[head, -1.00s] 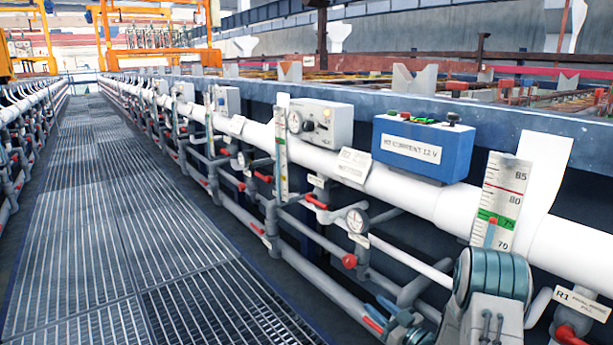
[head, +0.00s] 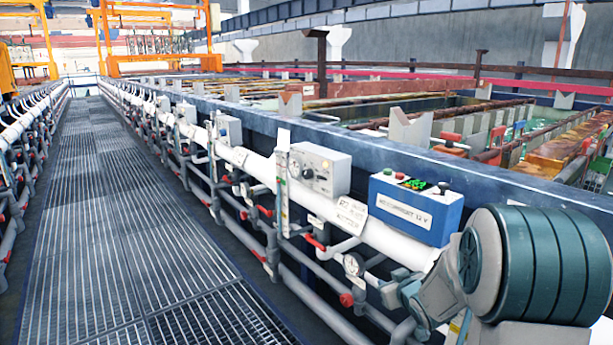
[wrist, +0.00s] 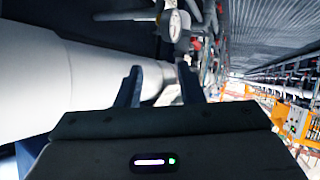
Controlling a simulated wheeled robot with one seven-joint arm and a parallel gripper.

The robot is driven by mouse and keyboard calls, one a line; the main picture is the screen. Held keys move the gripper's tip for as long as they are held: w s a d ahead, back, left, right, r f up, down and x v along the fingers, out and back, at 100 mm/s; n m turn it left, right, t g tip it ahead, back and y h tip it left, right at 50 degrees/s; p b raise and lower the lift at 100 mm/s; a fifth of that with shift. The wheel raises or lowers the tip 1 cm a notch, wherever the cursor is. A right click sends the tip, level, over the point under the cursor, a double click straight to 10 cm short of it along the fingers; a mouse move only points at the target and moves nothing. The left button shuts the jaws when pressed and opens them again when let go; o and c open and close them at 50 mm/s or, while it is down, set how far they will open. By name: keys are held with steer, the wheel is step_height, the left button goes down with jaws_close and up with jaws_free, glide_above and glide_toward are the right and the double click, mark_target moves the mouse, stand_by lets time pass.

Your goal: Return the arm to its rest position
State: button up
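My gripper (wrist: 160,78) shows in the wrist view with two dark fingers apart and nothing held between them. A thick white pipe (wrist: 50,85) lies close to its left, and a pale pipe part shows behind the gap. Whether a finger touches the pipe cannot be told. In the head view my arm, with a large teal and grey joint, fills the lower right. The gripper cannot be made out clearly there.
A blue control box (head: 415,207) and a grey box (head: 318,170) sit along the white pipe line. Red-handled valves and a round gauge (head: 354,264) are below. Open tanks (head: 470,125) lie behind the blue rim. The grated walkway (head: 120,220) at left is clear.

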steer(key=s+r+m+g+h+p, duration=0.15)
steer(key=s+r+p, duration=0.25)
steer(key=r, duration=0.5)
steer(key=s+a+r+m+g+p, duration=0.1)
steer(key=s+a+r+g+p, duration=0.1)
steer(key=s+r+p, duration=0.3)
steer(key=s+a+r+g+p, duration=0.2)
steer(key=s+r+p, duration=0.4)
steer(key=s, duration=0.8)
steer(key=s+a+r+m+g+p, duration=0.1)
steer(key=s+a+r+g+p, duration=0.1)
steer(key=s+r+g+p, duration=0.2)
steer(key=s+r+p, duration=0.2)
steer(key=s+r, duration=0.2)
steer(key=s, duration=0.1)
steer(key=shift+s+a+m, duration=0.2)
steer(key=shift+a+m, duration=0.15)
